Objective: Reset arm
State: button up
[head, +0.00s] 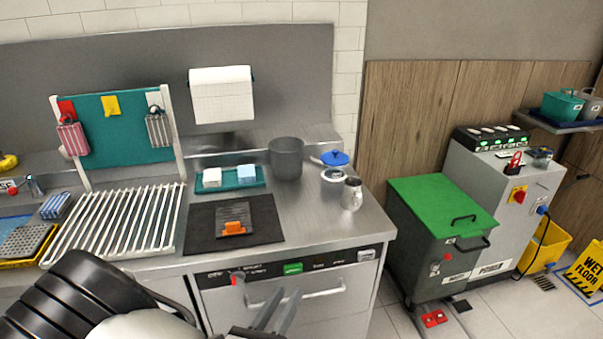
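My arm comes in from the bottom left, in front of the counter. My gripper (289,293) is at the bottom middle, in front of the dishwasher-like front panel below the counter. Its two grey fingers point up and away, with a gap between them, and nothing shows between them. The gripper's base is partly cut off by the bottom edge. No juicer or orange can be made out.
The steel counter (325,222) holds a white rack (118,215), a black mat (205,246) with an orange-handled scraper, a grey pot (286,158) and a metal jug (352,193).

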jog(key=s+d+r+m+g+h+p, duration=0.15)
jog(key=s+d+r+m+g, duration=0.25)
jog(key=d+r+m+g, duration=0.55)
jog(key=s+d+r+m+g+h+p, duration=0.1)
jog(key=s+d+r+m+g+p, duration=0.15)
jog(key=d+r+m+g, duration=0.6)
jog(key=s+r+m+t+y+p, duration=0.1)
jog(key=s+r+m+t+y, duration=0.2)
jog(key=r+m, duration=0.3)
jog(key=s+r+m+t+y+p, duration=0.1)
jog(key=r+m+t+y, duration=0.3)
jog(key=m, duration=0.7)
notch_tip(320, 180, up, 3)
jog(key=shift+s+f+m+y, duration=0.1)
jog(key=shift+s+m+y, duration=0.2)
jog(key=shift+s+y, duration=0.8)
jog(key=shift+w+d, duration=0.1)
jog(key=shift+w, duration=0.1)
